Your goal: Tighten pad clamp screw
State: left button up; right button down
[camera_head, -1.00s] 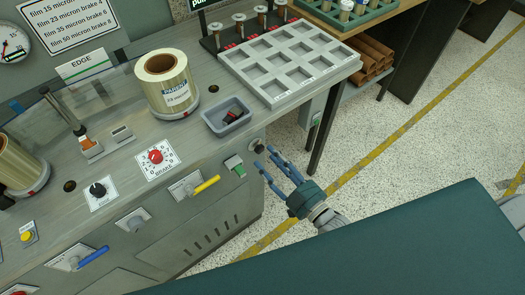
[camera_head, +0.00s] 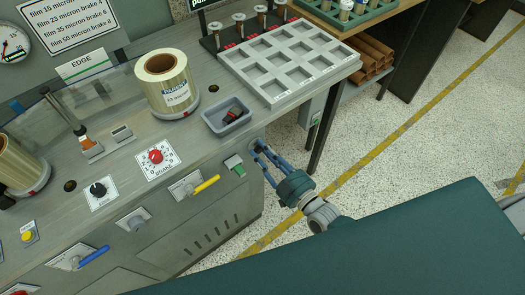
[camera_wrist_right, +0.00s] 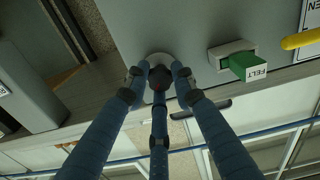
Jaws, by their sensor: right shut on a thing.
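The pad clamp screw shows in the right wrist view as a dark round knob (camera_wrist_right: 160,77) on a pale round base, on the grey front panel (camera_wrist_right: 185,25) of the machine. My right gripper (camera_head: 260,150) has reached the panel just below the bench's right corner. Its blue fingers (camera_wrist_right: 160,85) are shut around the knob, from both sides and from below. In the head view the fingers and the panel edge mostly hide the knob. My left gripper is not in view.
A green block marked FELT (camera_wrist_right: 248,67) sticks out beside the knob, with a yellow handle (camera_head: 207,186) farther along. Above are a grey bin (camera_head: 240,123), a film roll (camera_head: 165,82) and a compartment tray (camera_head: 270,96). Open floor (camera_head: 400,150) lies to the right.

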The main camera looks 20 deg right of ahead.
jog(key=shift+r+m, duration=0.2)
jog(key=shift+m, duration=0.3)
dwell(0.3)
jog(key=shift+m, duration=1)
jog(key=m+b, duration=0.1)
jog(key=m, duration=0.2)
jog(key=shift+w+m, duration=0.1)
jog(key=shift+m, duration=0.2)
jog(key=m+b, duration=0.1)
jog(key=m, duration=0.4)
jog(key=shift+d+r+m, duration=0.1)
jog(key=shift+r+m, duration=0.05)
jog(key=shift+m, duration=0.15)
jog(key=shift+w, duration=0.1)
jog(key=c, duration=1.6)
grip_release()
jog(key=shift+d, duration=0.1)
jog(key=shift+o, duration=0.7)
